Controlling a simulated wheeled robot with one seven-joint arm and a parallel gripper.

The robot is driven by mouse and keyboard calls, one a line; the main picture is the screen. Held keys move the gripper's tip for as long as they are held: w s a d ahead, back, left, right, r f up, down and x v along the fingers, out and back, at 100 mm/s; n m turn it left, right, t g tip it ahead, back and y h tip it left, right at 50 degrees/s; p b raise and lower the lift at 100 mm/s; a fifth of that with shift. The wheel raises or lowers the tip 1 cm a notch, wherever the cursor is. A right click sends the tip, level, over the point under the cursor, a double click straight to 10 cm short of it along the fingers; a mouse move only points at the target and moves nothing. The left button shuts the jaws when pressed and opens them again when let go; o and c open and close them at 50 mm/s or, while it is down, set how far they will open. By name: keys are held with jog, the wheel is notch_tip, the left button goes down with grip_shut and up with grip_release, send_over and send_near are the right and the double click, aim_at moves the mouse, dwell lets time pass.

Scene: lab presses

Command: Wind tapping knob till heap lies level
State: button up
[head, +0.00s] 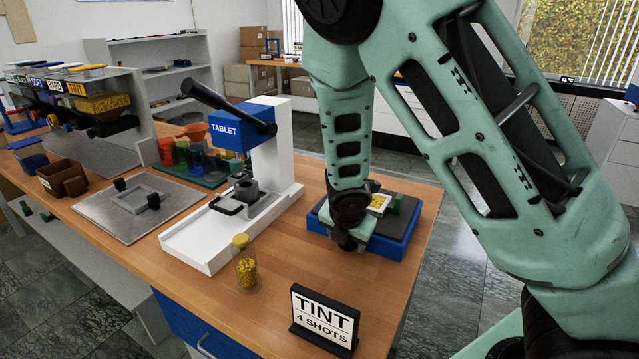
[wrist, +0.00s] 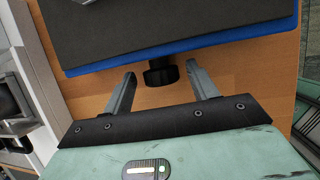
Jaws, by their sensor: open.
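The tapping knob (wrist: 160,72) is a short black cylinder on the near side of a blue base with a dark top (wrist: 180,43). In the wrist view my gripper (wrist: 161,77) is open, one finger on each side of the knob, with gaps on both sides. In the head view my gripper (head: 345,241) is at the near left side of the blue base (head: 398,245), and I cannot make out the knob there. The yellow heap (head: 378,202) lies in a small white tray on the base, partly hidden by my arm. I cannot tell whether it is level.
A white tablet press (head: 270,150) with a blue head and black lever stands to the left. A jar of yellow grains (head: 247,269) and a TINT 4 SHOTS sign (head: 324,318) stand near the front edge. Bare wood (head: 290,260) lies between them and the base.

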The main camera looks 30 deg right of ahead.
jog(key=shift+r+g+h+p, duration=0.25)
jog(key=shift+g+p, duration=0.45)
jog(key=shift+p, duration=2.25)
